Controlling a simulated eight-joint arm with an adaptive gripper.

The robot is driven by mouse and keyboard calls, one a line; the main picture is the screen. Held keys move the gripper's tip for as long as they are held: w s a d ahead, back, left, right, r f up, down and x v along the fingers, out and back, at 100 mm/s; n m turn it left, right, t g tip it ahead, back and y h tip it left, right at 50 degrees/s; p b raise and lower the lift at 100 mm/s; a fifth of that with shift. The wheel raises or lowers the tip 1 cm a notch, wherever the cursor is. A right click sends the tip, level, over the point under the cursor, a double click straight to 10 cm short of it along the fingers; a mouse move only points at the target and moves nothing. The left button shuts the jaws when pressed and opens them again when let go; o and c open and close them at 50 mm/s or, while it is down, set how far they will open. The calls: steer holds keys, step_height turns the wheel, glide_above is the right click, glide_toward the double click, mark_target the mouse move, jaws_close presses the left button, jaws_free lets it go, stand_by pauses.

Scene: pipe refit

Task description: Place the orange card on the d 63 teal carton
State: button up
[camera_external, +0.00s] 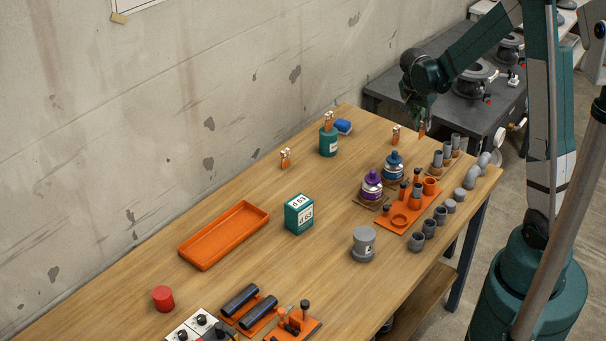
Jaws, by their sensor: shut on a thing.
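My gripper (421,118) is at the upper right, above the far right part of the table. It is shut on a small orange piece, which looks like the orange card (422,130) and hangs below the fingers. The card is small here, and its exact tilt is hard to tell. The d 63 teal carton (299,214) stands upright near the middle of the table, with white "d 63" labels on its top and front. The card is apart from it, far to its upper right. The carton's top looks clear.
An orange tray (224,235) lies left of the carton. A grey can (363,244) stands at its right. A teal can (328,142) stands at the back.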

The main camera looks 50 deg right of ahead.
steer(key=shift+w+a, duration=0.1)
stand_by(0.3)
steer(key=shift+w+a+r, duration=0.15)
steer(key=shift+w+a, duration=0.2)
steer(key=shift+a, duration=0.2)
steer(key=w+a+r+n+t+p, duration=0.1)
steer(key=w+a+r+n+p, duration=0.3)
steer(key=a, duration=0.8)
steer(key=w+a+r+n+t, duration=0.1)
steer(key=w+a, duration=0.6)
steer(key=a, duration=0.6)
steer(key=a+r+n+p, duration=0.1)
steer(key=a+r+n, duration=0.1)
steer(key=a, duration=1.1)
steer(key=a+r+n+t+y+p, duration=0.1)
steer(key=a+r+n+p, duration=0.1)
steer(key=a, duration=1)
steer(key=shift+a+r+n, duration=0.3)
steer(key=shift+a+r, duration=0.1)
steer(key=shift+r, duration=0.1)
steer(key=shift+f, duration=0.15)
steer(key=shift+f, duration=2.8)
